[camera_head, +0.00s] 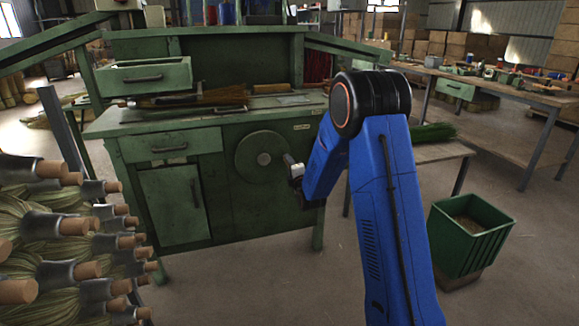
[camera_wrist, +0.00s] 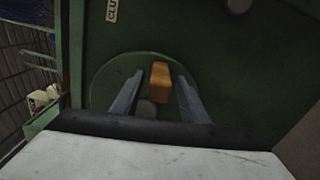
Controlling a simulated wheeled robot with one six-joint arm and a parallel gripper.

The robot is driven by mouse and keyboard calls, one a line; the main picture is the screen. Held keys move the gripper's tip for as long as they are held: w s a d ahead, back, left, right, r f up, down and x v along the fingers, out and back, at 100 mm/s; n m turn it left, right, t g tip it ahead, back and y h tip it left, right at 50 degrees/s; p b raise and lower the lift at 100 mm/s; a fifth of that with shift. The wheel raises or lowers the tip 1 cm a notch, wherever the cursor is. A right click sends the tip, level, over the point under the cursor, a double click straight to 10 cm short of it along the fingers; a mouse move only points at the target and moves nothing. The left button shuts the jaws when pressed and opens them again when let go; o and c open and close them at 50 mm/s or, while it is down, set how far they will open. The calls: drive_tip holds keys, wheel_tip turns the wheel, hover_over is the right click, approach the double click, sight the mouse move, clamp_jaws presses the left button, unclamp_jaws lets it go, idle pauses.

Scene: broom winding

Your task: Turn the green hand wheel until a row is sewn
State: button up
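The green hand wheel (camera_head: 257,163) is a round disc with a pale hub on the front of the green sewing bench (camera_head: 213,192). In the wrist view the wheel (camera_wrist: 107,82) fills the middle, with an orange-brown wooden handle (camera_wrist: 160,83) standing out from it. My gripper (camera_wrist: 159,80) is open, one finger on each side of the handle with a visible gap on both sides. In the head view my gripper (camera_head: 289,160) is at the wheel's right edge, partly hidden by my wrist. The handle is hidden in the head view.
A broom (camera_head: 203,97) lies on the bench top. Bundles of brooms with wooden handle ends (camera_head: 75,225) crowd the left foreground. A green bin (camera_head: 470,232) stands on the right. A side table (camera_head: 440,153) holds green bristles. The floor before the bench is clear.

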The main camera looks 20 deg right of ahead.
drive_tip(key=s, duration=1.7)
drive_tip(key=shift+s, duration=0.25)
drive_tip(key=s+a+r+m+g, duration=0.1)
drive_tip(key=s+m+g, duration=0.3)
drive_tip(key=s, duration=1.1)
drive_tip(key=s+a+r+m+g, duration=0.1)
drive_tip(key=s+r+m+g, duration=0.3)
drive_tip(key=s+m, duration=0.5)
drive_tip(key=s+a+r+m+g, duration=0.1)
drive_tip(key=s+r+m+g, duration=0.2)
drive_tip(key=s, duration=1.7)
drive_tip(key=m+g, duration=0.2)
drive_tip(key=m, duration=0.1)
drive_tip(key=shift+s+m, duration=0.3)
drive_tip(key=shift+s, duration=0.1)
